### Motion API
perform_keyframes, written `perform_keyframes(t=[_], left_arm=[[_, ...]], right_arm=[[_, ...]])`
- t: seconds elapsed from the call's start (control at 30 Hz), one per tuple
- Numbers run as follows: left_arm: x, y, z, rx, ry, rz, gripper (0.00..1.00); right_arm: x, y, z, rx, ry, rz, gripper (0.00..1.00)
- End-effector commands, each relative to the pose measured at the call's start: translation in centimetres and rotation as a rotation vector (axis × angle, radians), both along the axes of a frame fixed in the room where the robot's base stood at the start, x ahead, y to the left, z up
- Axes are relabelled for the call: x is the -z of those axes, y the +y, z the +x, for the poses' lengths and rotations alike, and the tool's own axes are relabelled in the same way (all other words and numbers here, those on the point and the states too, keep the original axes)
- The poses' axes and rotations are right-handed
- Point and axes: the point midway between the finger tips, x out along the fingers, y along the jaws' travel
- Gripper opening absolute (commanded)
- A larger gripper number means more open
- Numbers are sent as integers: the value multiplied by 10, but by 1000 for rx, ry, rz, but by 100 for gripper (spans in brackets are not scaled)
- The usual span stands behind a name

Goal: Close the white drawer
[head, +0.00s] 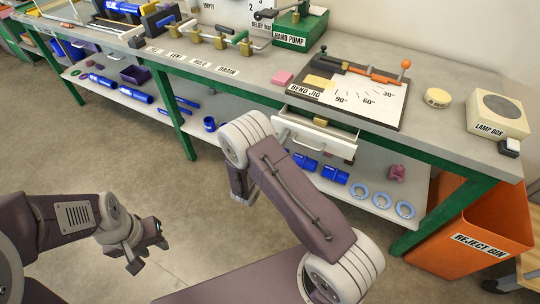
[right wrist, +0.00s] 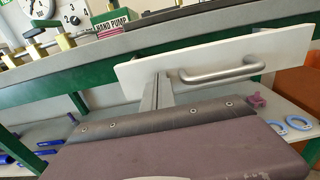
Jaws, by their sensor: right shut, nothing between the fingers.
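The white drawer (head: 318,139) sticks out from under the workbench, below the bend jig. Its white front (right wrist: 220,59) and grey bar handle (right wrist: 222,73) show large in the right wrist view. My right gripper (right wrist: 156,78) is shut and empty, with its fingertips at the drawer front, left of the handle. I cannot tell whether they touch it. In the head view my right wrist and arm hide those fingers and cover the area left of the drawer. My left gripper (head: 149,249) is open and empty over the floor, well away from the drawer.
A bend jig (head: 355,85) sits on the bench above the drawer. The lower shelf (head: 340,180) holds blue fittings and pale blue rings. An orange reject bin (head: 465,235) stands at the right. The floor before the bench is clear.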

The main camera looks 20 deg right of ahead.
Motion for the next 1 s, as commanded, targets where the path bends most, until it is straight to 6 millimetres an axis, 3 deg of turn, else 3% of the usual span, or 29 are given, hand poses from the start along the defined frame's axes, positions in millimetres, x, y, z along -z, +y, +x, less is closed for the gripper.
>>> perform_keyframes(t=[0.1,0.4,0.7,1.0], left_arm=[[4,0,0,0,0,0,36],[13,0,0,0,0,0,36],[16,0,0,0,0,0,36],[16,0,0,0,0,0,36]], right_arm=[[1,-23,17,5,-3,0,0],[2,-63,52,2,-1,0,0],[0,-78,67,0,-1,-1,0],[-3,-80,69,1,-8,-3,0]])
